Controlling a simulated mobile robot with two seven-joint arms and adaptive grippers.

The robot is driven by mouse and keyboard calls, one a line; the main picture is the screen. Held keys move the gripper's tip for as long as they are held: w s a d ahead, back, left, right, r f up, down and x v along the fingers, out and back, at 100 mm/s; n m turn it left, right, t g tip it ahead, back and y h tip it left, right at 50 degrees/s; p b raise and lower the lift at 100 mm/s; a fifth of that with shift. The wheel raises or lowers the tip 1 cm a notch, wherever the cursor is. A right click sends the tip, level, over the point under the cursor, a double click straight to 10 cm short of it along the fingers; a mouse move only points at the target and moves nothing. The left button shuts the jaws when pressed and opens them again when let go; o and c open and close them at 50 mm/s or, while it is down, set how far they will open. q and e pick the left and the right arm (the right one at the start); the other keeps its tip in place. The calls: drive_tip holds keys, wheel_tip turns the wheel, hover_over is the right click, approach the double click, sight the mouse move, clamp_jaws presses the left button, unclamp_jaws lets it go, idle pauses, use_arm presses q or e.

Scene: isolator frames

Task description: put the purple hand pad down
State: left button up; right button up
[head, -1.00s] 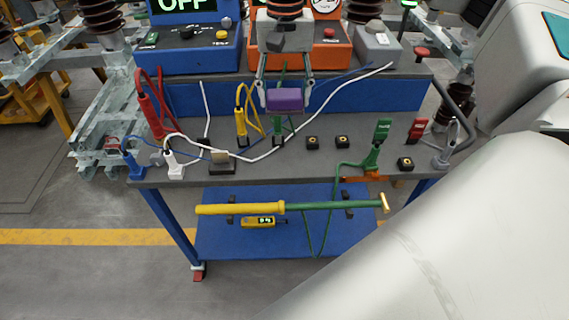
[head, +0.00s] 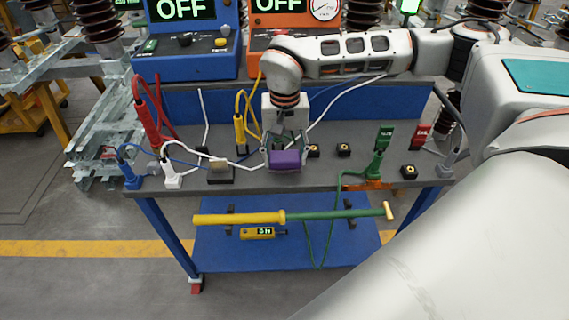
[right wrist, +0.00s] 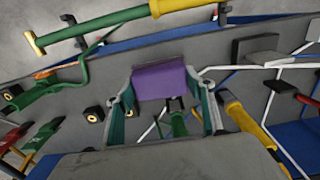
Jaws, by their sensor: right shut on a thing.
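The purple hand pad (head: 286,160) is a small block held between the fingers of my right gripper (head: 286,150), just above or at the front part of the grey bench top (head: 250,185). I cannot tell whether it touches the bench. In the right wrist view, the purple pad (right wrist: 160,82) sits between the two fingertips of the right gripper (right wrist: 162,88). A green clamp or probe (right wrist: 178,122) shows behind it. My left gripper is not seen.
Red, yellow, blue and white probes stand on the bench's left; a green clamp (head: 376,160) stands at right. Small black blocks lie nearby, one (head: 343,150) right of the pad. Cables cross the top. A yellow-green pole (head: 290,216) lies below the front edge.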

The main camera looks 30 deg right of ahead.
sight(285, 164)
drive_tip(key=shift+f, duration=1.5)
drive_tip(key=shift+f, duration=0.2)
drive_tip(key=o, duration=1)
wheel_tip(285, 164, up, 12)
drive_tip(key=shift+r+p, duration=0.2)
drive_tip(key=shift+p, duration=0.4)
